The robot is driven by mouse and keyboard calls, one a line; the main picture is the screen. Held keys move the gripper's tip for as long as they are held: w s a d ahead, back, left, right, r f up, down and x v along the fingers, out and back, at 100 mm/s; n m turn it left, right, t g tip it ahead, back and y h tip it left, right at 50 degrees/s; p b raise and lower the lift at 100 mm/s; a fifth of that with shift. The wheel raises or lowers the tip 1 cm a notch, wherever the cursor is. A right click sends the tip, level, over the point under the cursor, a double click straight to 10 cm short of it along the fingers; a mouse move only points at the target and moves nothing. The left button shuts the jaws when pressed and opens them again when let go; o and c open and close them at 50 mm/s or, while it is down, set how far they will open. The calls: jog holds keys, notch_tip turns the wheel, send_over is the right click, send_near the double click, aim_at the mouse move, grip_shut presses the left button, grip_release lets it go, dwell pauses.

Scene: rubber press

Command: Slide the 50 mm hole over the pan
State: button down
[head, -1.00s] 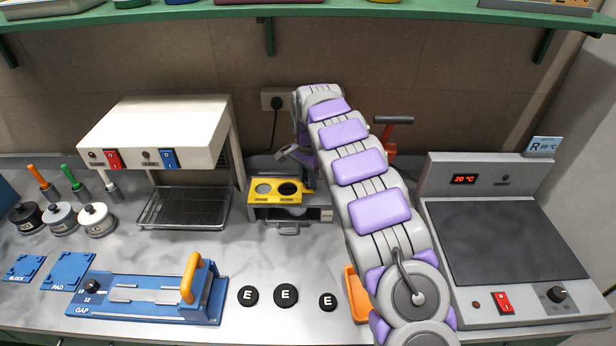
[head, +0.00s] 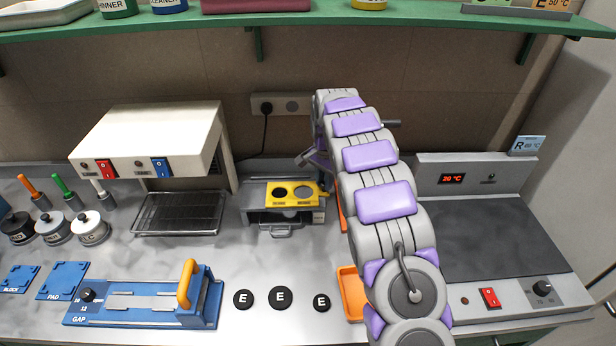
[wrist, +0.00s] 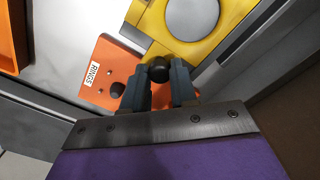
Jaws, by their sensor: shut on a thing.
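The yellow slide (head: 316,191) with two round holes lies on top of the grey press unit (head: 262,216) in the head view. Its left hole looks dark and its right hole looks grey. Its left end sits inward from the unit's left edge. The wrist view shows the yellow slide (wrist: 154,20) close up with one hole filled by a grey surface. My gripper (wrist: 160,88) is shut on a dark round knob (wrist: 158,71) beside the slide's edge. My arm hides the gripper in the head view. I cannot make out the pan or the hole labels.
An orange plate marked RINGS (wrist: 105,75) lies below the gripper in the wrist view. An orange tray (head: 350,290) stands by my arm. A white heater unit (head: 150,140) stands left, a hot plate (head: 500,235) right. Black E discs (head: 280,296) lie in front.

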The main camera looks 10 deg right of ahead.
jog(key=shift+d, duration=0.2)
jog(key=shift+a, duration=0.1)
jog(key=c, duration=1.2)
grip_release()
jog(key=o, duration=0.3)
jog(key=shift+d, duration=0.25)
